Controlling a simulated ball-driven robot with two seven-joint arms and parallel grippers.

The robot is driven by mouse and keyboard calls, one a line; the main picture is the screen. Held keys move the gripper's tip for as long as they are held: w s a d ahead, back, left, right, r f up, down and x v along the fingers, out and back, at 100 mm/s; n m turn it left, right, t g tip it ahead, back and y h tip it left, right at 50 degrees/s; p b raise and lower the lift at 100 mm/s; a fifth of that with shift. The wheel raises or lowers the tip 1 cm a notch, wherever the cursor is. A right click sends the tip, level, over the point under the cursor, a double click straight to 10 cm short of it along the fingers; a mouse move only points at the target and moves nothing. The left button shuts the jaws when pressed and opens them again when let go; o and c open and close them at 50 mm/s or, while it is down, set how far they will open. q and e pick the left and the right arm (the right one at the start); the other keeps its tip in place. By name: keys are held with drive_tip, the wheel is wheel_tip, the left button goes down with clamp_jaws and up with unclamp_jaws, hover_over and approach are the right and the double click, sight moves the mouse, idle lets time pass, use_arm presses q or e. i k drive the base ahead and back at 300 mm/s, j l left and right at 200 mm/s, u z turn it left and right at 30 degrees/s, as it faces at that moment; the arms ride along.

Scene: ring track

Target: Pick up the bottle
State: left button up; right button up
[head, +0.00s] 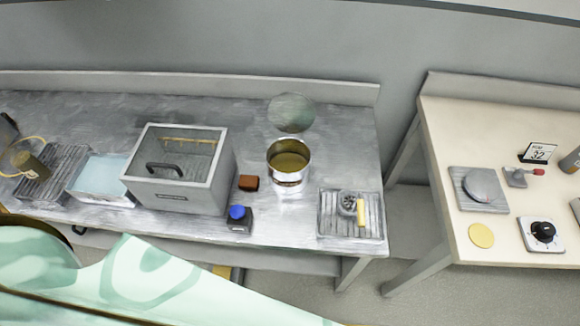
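A small dark bottle with a blue cap (238,218) stands upright near the front edge of the metal table (225,105), just in front of the right corner of a grey box. A grey cylinder with an orange part (570,160), possibly another bottle, is cut off by the right edge of the head view on the pale table. Neither of my grippers shows in the head view.
A gap separates the metal table from the pale table (450,140).

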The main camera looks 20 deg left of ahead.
sight(24, 162)
drive_tip(key=u, duration=2.6)
drive_tip(key=z, duration=0.35)
drive_tip(key=i+j+z, duration=0.1)
drive_tip(key=j+z, duration=0.15)
drive_tip(key=z, duration=0.15)
drive_tip(key=j+z, duration=0.25)
drive_tip(key=z, duration=0.15)
drive_tip(key=j+z, duration=0.35)
drive_tip(key=i+l, duration=0.05)
